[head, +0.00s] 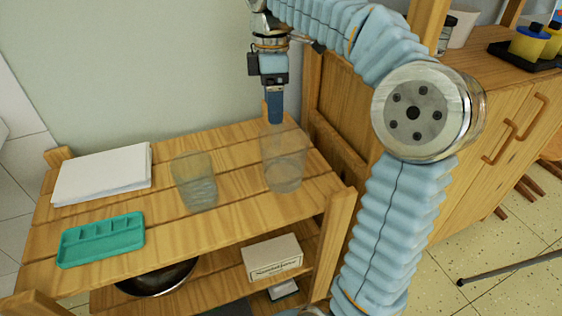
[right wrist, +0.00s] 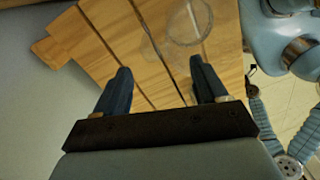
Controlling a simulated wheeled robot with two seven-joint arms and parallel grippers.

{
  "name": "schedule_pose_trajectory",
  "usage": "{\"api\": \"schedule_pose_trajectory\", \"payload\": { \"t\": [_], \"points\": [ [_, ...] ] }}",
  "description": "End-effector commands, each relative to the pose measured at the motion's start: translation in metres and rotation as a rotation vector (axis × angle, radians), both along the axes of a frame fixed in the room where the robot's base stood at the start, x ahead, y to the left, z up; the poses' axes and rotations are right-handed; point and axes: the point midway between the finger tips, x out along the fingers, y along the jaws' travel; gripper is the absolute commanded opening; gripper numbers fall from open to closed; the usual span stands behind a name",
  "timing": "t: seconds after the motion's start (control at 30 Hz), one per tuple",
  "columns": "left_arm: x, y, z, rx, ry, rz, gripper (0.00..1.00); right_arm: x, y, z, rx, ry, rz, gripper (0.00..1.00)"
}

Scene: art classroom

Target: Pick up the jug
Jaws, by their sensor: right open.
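A tall clear glass vessel, which looks like the jug (head: 285,165), stands upright on the right part of the wooden shelf's top. A round clear rim, apparently the jug's (right wrist: 189,42), shows in the right wrist view beyond the fingertips. My right gripper (head: 274,110) points down above and just behind the jug. In the right wrist view the gripper's two blue fingers (right wrist: 160,76) are apart with nothing between them. A handle on the jug cannot be made out. My left gripper is not in view.
A shorter clear glass (head: 195,183) stands left of the jug on the slatted shelf top (head: 235,218). A white paper stack (head: 103,174) and a green palette (head: 101,239) lie farther left. A box (head: 272,258) and dark bowl (head: 157,279) are below. A wooden cabinet (head: 500,130) is right.

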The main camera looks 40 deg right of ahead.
Motion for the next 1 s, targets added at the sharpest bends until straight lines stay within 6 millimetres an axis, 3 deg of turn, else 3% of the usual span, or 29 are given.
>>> {"api": "schedule_pose_trajectory", "payload": {
  "t": [0.5, 0.77, 1.0],
  "points": [
    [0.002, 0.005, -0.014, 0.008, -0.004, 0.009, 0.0, 0.002, -0.005, -0.062, 0.001, 0.0, 0.0, 0.72],
    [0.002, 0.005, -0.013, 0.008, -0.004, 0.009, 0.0, 0.002, -0.005, -0.065, 0.001, -0.001, 0.0, 0.72],
    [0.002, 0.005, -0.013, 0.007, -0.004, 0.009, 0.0, 0.002, -0.005, -0.065, 0.001, -0.001, 0.0, 0.37]
  ]
}}
